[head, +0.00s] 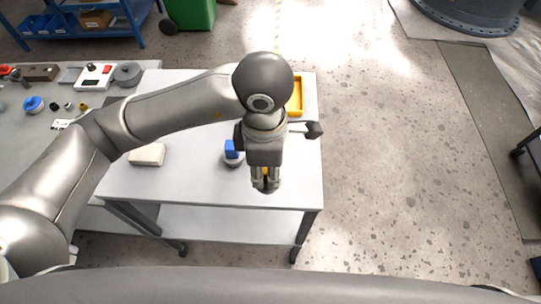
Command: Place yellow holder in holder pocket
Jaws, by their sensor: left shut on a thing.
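My left gripper (266,186) points down over the front right part of the white table (200,190). It is shut on a small yellow thing (265,172), probably the yellow holder. Only a sliver of it shows between the fingers, so its shape and tilt are hidden. A yellow tray (297,97) lies at the table's back right, partly covered by my arm. I cannot make out which thing has the holder pocket. My right gripper is not in view.
A blue part (231,149) on a grey round base (233,161) stands just left of the gripper. A beige block (147,154) lies further left. A dark part (314,130) sits near the right edge. Small parts crowd the left table.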

